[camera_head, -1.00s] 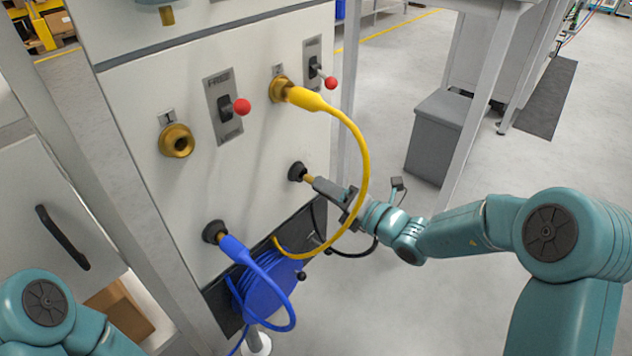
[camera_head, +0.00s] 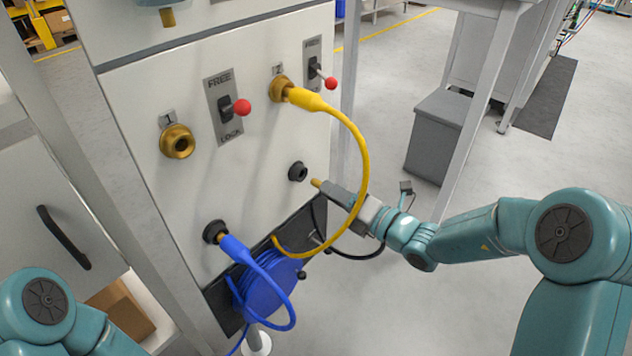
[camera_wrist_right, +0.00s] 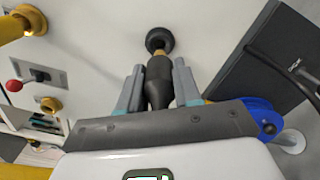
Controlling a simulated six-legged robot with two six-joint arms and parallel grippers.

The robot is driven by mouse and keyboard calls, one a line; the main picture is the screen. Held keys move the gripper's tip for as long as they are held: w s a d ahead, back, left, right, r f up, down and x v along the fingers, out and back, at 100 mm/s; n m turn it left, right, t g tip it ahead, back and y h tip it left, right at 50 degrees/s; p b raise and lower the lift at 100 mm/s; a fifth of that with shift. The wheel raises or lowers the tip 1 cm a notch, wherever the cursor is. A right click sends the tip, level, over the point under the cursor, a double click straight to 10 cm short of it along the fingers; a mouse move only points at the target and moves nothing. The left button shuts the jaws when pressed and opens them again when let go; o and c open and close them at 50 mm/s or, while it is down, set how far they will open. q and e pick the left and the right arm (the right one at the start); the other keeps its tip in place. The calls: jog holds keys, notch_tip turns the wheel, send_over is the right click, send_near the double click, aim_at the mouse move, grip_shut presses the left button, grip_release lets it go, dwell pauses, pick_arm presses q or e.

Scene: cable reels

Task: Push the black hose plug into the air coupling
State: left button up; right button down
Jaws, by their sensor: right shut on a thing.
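The black hose plug (camera_wrist_right: 158,82) sits between the fingers of my right gripper (camera_wrist_right: 158,92), which is shut on it. Its brass tip (camera_head: 317,184) points at the panel. The tip is a short way out from a black-ringed socket (camera_head: 298,171), which looks empty and also shows in the wrist view (camera_wrist_right: 159,40). An empty brass coupling (camera_head: 177,141) is on the panel's upper left, far from the plug. The pictures do not name either as the air coupling. My left gripper is out of view; only part of that arm shows at the lower left.
A yellow hose plug (camera_head: 308,99) is in another brass coupling, its hose looping down past my right gripper. A blue plug (camera_head: 235,249) sits in a lower black-ringed socket above a blue coil (camera_head: 268,290). Red-knobbed switches (camera_head: 225,108) stand out from the panel.

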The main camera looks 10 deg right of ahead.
jog(key=shift+d, duration=0.1)
jog(key=shift+p+v, duration=0.7)
jog(key=shift+v, duration=2.25)
